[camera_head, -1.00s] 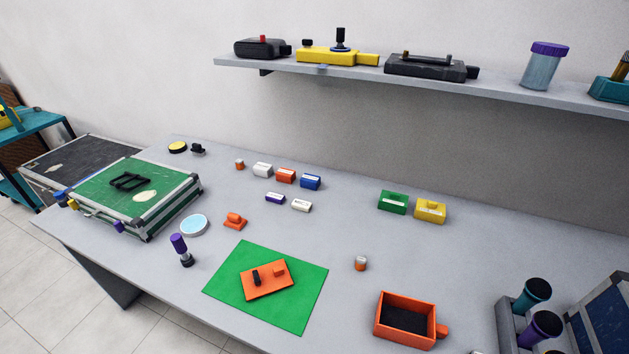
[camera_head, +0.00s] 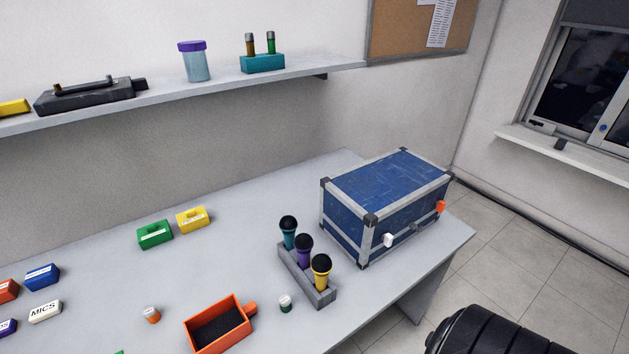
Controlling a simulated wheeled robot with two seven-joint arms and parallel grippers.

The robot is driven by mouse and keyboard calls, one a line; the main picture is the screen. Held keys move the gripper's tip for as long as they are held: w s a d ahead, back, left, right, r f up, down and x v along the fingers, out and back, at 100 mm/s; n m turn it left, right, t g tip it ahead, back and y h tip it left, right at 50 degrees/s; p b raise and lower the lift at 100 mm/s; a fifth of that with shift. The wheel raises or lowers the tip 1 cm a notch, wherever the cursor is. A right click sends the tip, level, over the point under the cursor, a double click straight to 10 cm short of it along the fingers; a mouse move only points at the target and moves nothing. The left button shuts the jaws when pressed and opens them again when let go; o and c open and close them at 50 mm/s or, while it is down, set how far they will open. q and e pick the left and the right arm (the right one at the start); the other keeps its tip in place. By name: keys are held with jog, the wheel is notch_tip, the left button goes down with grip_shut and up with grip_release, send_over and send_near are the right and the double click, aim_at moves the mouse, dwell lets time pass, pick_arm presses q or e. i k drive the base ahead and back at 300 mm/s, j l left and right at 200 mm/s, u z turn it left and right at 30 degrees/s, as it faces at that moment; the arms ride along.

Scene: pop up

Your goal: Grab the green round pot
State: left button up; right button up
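A small round pot (camera_head: 285,303), dark green with a white top, stands on the grey table near the front edge. It is between the orange open box and the grey microphone holder, apart from both.
The orange box (camera_head: 245,336) is left of the pot; a small orange-and-white pot (camera_head: 152,315) is farther left. The holder (camera_head: 322,297) with three microphones stands right, before a blue case (camera_head: 388,193). Green (camera_head: 155,236) and yellow (camera_head: 194,219) blocks lie behind. A shelf (camera_head: 170,97) hangs above.

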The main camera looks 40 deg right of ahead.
aim_at(284, 300)
jog(key=l+z, duration=0.1)
jog(key=z, duration=0.25)
jog(key=k+l+z, duration=0.1)
jog(key=z, duration=0.25)
jog(key=k+l+z, duration=0.55)
jog(key=z, duration=0.2)
